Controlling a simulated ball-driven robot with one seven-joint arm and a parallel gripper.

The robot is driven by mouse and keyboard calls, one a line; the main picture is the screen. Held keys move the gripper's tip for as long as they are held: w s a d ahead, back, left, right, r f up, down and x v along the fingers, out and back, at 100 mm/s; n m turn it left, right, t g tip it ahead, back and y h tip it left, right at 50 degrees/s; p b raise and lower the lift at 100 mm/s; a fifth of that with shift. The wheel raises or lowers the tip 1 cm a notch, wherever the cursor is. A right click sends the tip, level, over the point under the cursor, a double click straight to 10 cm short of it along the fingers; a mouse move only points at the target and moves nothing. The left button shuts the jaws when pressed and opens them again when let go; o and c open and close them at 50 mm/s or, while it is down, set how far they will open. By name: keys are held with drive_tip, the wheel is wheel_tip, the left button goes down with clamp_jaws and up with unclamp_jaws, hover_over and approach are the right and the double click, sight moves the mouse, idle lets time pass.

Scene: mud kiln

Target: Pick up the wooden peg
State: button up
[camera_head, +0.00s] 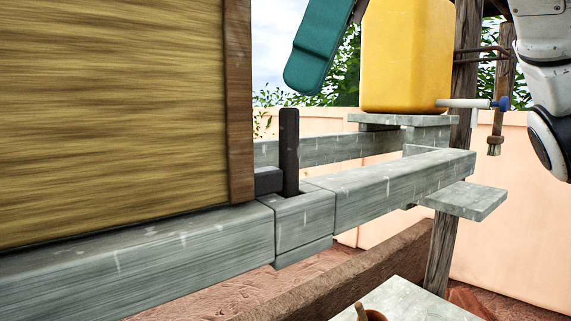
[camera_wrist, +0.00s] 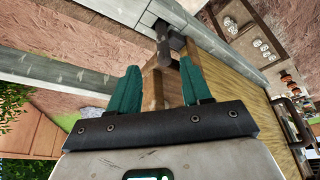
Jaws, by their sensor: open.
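A dark, weathered peg (camera_head: 289,150) stands upright in the grey beam joint, against the end of a short dark block (camera_head: 268,180). I take it for the wooden peg. In the wrist view, the peg (camera_wrist: 162,36) shows foreshortened beyond the fingertips, roughly in line with the gap between them. My gripper (camera_wrist: 160,67) has two green fingers spread apart with nothing held between them. In the head view, one green finger (camera_head: 318,50) hangs above and slightly right of the peg, clear of it. The other finger is not clearly seen there.
A large yellow-brown panel (camera_head: 110,110) with a brown edge stands left of the peg. Grey beams (camera_head: 390,190) run past it. A yellow container (camera_head: 405,60) stands on a plank behind. A brush (camera_head: 494,146) hangs at right. Open air surrounds the peg's top.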

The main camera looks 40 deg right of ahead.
sight(289, 124)
drive_tip(key=shift+s+p+x, duration=0.1)
drive_tip(key=shift+p+x, duration=0.3)
drive_tip(key=shift+x, duration=1.05)
drive_tip(key=shift+s+p+x, duration=0.15)
drive_tip(key=shift+p+x, duration=0.2)
drive_tip(key=shift+x, duration=1.15)
drive_tip(key=shift+a, duration=0.1)
clamp_jaws()
